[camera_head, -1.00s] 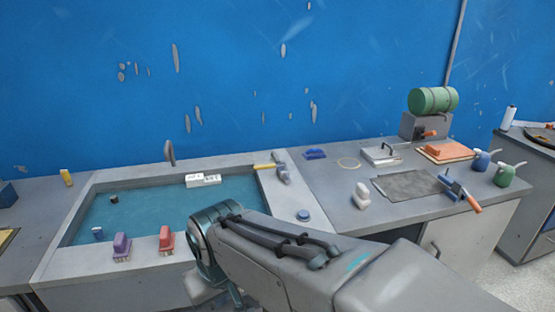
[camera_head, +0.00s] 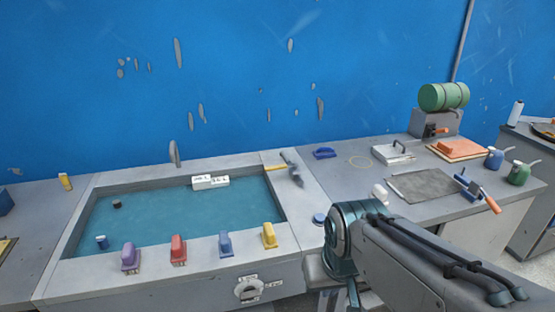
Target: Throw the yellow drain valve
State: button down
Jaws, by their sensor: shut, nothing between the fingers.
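The yellow drain valve (camera_head: 269,236) is the rightmost of a row of coloured handles on the front rim of the water-filled sink (camera_head: 60,272). It stands upright. To its left are a blue handle (camera_head: 225,244), a red handle (camera_head: 178,250) and a purple handle (camera_head: 130,257). My gripper (camera_head: 340,297) hangs at the bottom edge of the view, right of the yellow valve and apart from it. It is shut and empty, its tips hardly visible below my wrist.
A dial (camera_head: 249,289) with labels is on the sink's front face. A white labelled block (camera_head: 210,182) sits at the sink's back edge. A grey sheet (camera_head: 422,186) and several tools lie on the right counter. My arm covers part of that counter's front.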

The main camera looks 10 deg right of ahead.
aim_at(283, 165)
jog(key=u, duration=0.5)
jog(key=i, duration=0.9)
jog(key=u, duration=0.2)
